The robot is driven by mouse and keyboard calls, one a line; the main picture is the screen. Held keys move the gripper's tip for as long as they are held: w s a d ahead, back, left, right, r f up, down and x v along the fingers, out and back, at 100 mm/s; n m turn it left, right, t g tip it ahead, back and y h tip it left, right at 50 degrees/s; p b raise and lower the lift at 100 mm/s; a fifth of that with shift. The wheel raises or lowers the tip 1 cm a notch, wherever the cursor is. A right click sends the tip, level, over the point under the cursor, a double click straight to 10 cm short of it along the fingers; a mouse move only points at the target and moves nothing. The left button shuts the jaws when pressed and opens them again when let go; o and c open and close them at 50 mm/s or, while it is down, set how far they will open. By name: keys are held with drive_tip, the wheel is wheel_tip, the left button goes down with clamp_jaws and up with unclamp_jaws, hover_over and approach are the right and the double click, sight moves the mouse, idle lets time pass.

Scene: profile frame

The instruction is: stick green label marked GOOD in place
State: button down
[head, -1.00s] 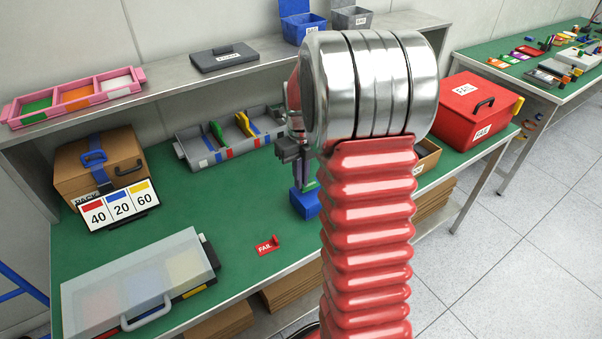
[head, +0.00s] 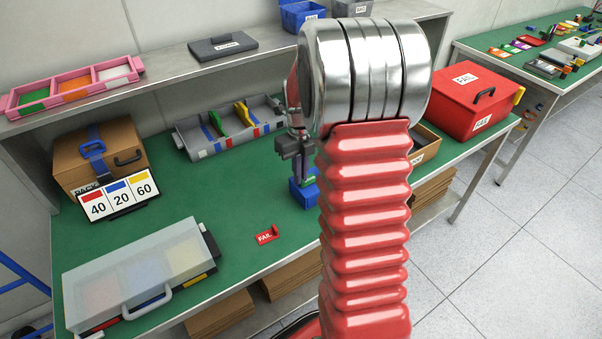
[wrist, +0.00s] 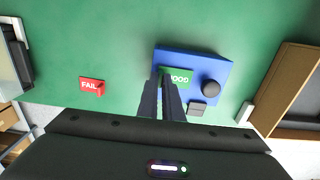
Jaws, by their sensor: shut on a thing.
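The green label marked GOOD (wrist: 178,77) is between the fingertips of my gripper (wrist: 167,84), which is shut on it. In the wrist view its lettering reads upside down. It lies over the top of a blue block-like fixture (wrist: 207,64) that carries a dark round knob and a grey square piece. I cannot tell whether the label touches it. In the head view my gripper (head: 301,172) points down at the blue fixture (head: 302,197), with a bit of green at its tips. My arm hides part of the fixture's right side.
A red FAIL label (head: 267,235) lies on the green bench left of the fixture. A grey divided tray (head: 205,145) stands behind. A clear-lidded case (head: 135,275), a 40-20-60 sign (head: 119,201) and a brown box (head: 100,155) are at left. A red box (head: 475,100) is at right.

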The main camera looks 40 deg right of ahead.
drive_tip(key=c, duration=1.8)
unclamp_jaws()
drive_tip(key=shift+c, duration=0.2)
wheel_tip(320, 180, up, 14)
wheel_tip(320, 180, up, 7)
idle(1.7)
drive_tip(key=shift+f, duration=0.1)
drive_tip(key=shift+w+a+r, duration=0.1)
drive_tip(key=shift+a+r, duration=0.65)
drive_tip(key=shift+a, duration=0.25)
drive_tip(key=shift+w+a+r, duration=0.1)
drive_tip(key=shift+a+r, duration=0.65)
drive_tip(key=shift+a, duration=0.25)
